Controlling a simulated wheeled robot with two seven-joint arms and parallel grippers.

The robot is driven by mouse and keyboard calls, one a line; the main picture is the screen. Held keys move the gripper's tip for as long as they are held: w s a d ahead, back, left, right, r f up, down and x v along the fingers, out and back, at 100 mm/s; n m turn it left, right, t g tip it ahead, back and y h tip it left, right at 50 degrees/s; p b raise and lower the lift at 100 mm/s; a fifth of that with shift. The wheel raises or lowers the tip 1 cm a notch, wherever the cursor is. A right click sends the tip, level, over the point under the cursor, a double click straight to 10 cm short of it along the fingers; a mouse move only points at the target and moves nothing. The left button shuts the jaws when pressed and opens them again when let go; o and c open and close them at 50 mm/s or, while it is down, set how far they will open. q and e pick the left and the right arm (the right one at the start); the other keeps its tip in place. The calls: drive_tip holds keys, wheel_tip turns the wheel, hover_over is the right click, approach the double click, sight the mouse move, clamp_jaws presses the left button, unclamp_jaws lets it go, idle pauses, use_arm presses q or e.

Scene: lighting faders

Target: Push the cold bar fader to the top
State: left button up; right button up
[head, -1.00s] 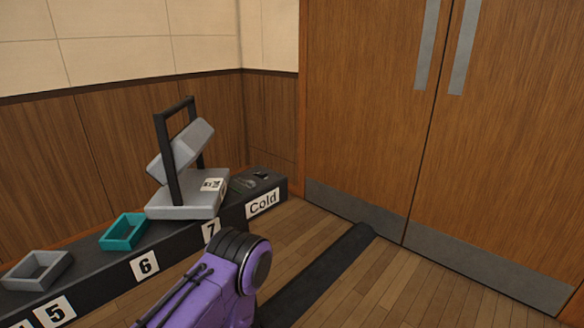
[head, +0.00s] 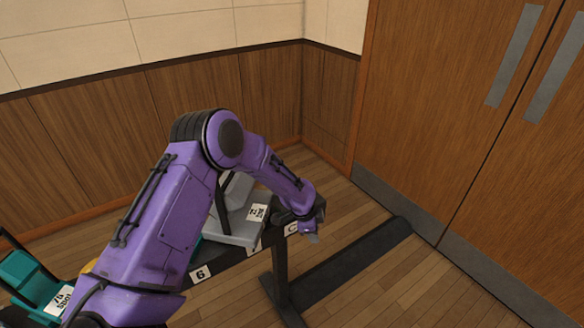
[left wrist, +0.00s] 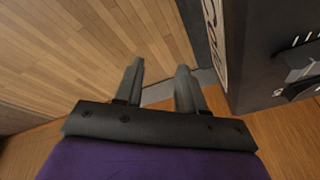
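My left arm reaches over the black fader desk (head: 238,258) in the head view, with its wrist at the desk's Cold end. My left gripper (head: 312,236) is mostly hidden behind the wrist there. In the left wrist view the left gripper (left wrist: 159,75) has its two fingers apart with nothing between them; floor shows beyond. The Cold label (left wrist: 212,40) is on the desk's side, right of the fingers. A grey piece (left wrist: 300,64) on the dark desk face at the right edge may be the cold bar fader. The cold fader is hidden behind my arm in the head view.
A large grey fader (head: 236,222) stands beside the Cold end, partly behind my arm. A teal fader (head: 22,272) is at lower left. Wooden double doors (head: 440,120) with a metal kick strip are at right. The floor between desk and doors holds a dark strip (head: 345,270).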

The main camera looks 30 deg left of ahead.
use_arm(q)
drive_tip(key=w+a+r+m+g+y+p, duration=0.1)
drive_tip(key=a+r+m+g, duration=0.1)
drive_tip(key=a+r+m, duration=0.45)
drive_tip(key=w+a+r+m+g+y+p, duration=0.1)
drive_tip(key=a+r+m+p, duration=0.2)
drive_tip(key=r, duration=0.6)
drive_tip(key=shift+m, duration=0.65)
wheel_tip(320, 180, down, 10)
drive_tip(key=shift+w+r, duration=0.1)
drive_tip(key=shift+w, duration=0.05)
clamp_jaws()
use_arm(e)
wheel_tip(320, 180, up, 8)
